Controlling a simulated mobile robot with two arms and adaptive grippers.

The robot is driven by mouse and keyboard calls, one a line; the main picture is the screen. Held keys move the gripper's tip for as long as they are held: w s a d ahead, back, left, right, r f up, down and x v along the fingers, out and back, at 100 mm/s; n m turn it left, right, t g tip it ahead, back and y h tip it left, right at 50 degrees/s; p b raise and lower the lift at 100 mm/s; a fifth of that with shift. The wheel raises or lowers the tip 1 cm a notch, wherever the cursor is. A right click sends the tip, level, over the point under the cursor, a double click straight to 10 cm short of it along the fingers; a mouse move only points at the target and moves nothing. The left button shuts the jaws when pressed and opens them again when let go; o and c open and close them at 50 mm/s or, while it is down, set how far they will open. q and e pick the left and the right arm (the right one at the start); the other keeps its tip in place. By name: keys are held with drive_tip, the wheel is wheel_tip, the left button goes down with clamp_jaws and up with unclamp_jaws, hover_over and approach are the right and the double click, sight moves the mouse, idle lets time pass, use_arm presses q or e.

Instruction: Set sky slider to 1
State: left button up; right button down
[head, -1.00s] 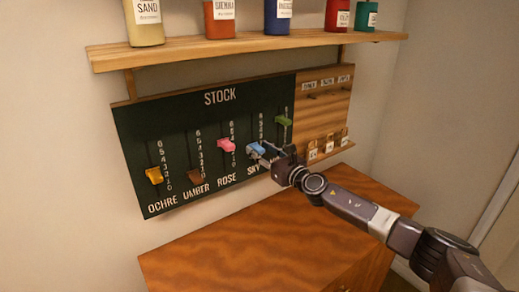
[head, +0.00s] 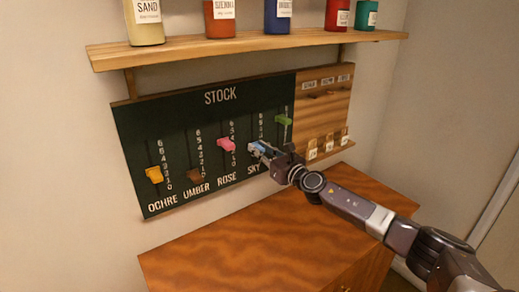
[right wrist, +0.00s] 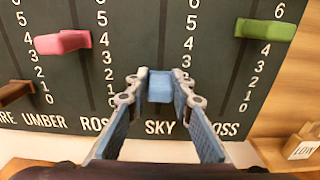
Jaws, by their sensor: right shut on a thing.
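The dark STOCK board (head: 160,122) carries sliders in upright slots with number scales. The blue sky knob (right wrist: 160,86) sits low in its slot above the word SKY, roughly level with the low numbers; its exact mark is partly hidden by a finger. My right gripper (right wrist: 159,88) is shut on the sky knob, one finger on each side. In the head view the gripper (head: 262,149) reaches the board from the right and partly covers the blue knob (head: 260,146). My left gripper is not in view.
The pink rose knob (right wrist: 62,42) is left of the gripper and the green moss knob (right wrist: 265,30) is higher at right. Ochre (head: 154,175) and umber (head: 195,175) knobs sit further left. A shelf (head: 240,46) with jars is above, a wooden cabinet (head: 240,250) below.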

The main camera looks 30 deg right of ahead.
wheel_tip(320, 180, down, 2)
drive_tip(key=shift+f+b, duration=0.25)
drive_tip(key=shift+b, duration=0.8)
drive_tip(key=c, duration=1.7)
unclamp_jaws()
drive_tip(key=shift+s+d, duration=0.3)
drive_tip(key=shift+s, duration=1.7)
drive_tip(key=shift+s+d, duration=0.25)
drive_tip(key=shift+s, duration=1.75)
drive_tip(key=shift+s+d, duration=0.3)
drive_tip(key=shift+s, duration=1.7)
